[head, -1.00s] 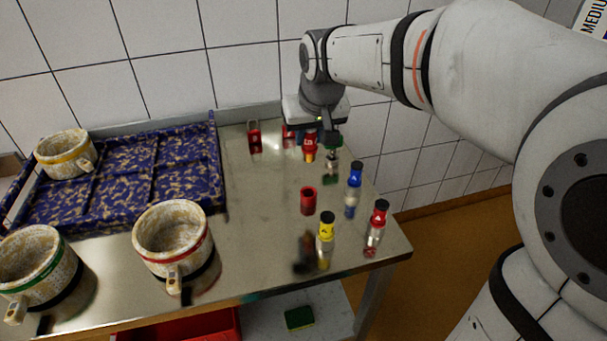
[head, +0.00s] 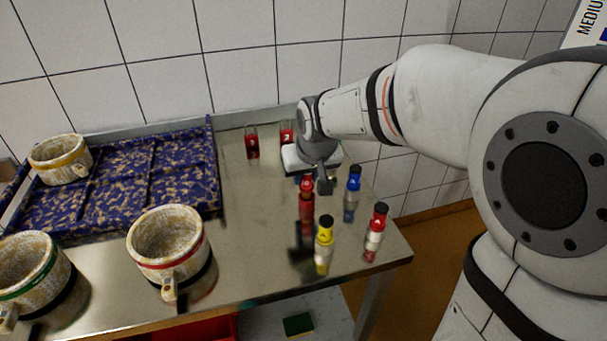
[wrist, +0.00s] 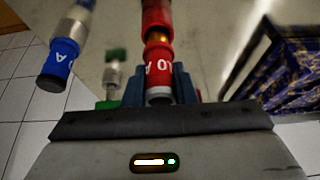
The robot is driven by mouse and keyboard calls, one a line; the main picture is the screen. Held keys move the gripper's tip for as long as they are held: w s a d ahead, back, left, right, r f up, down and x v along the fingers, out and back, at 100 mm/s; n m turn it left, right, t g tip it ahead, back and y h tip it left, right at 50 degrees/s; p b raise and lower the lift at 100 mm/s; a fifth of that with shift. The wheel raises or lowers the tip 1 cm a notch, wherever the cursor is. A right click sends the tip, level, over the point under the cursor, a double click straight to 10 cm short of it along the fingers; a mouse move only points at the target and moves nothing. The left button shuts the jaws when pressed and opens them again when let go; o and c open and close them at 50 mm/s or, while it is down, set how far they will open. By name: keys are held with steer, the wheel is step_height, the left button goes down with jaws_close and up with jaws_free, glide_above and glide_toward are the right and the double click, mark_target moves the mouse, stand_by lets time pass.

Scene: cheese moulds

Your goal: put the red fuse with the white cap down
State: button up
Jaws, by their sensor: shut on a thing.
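The red fuse with the white cap (wrist: 160,65) is held between the blue fingers of my gripper (wrist: 158,88), its white end toward the wrist. A gold band shows at its far end, in line with a red cylinder (wrist: 156,14). I cannot tell if the fuse touches or enters it. In the head view the fuse (head: 307,184) appears roughly upright, directly above the red cylinder (head: 306,212). My gripper (head: 314,181) is low over the right part of the steel table, shut on the fuse, its fingers partly hidden.
Close by stand a blue fuse (head: 353,179), a yellow fuse (head: 324,232) and a black-topped red fuse (head: 377,217). A green-topped piece (wrist: 116,55) shows behind the fingers in the wrist view.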

steer(key=o, duration=1)
steer(key=p+v, duration=0.1)
steer(key=v, duration=1)
steer(key=s+d+f+m, duration=0.1)
steer(key=s+d+f, duration=0.2)
steer(key=s+d, duration=0.1)
steer(key=s+d+f+m+g+h, duration=0.1)
steer(key=s+d+f, duration=0.2)
steer(key=s, duration=0.3)
steer(key=s+d+f+m+g, duration=0.1)
steer(key=s+d+f, duration=0.3)
steer(key=s+d, duration=0.1)
steer(key=shift+d, duration=0.3)
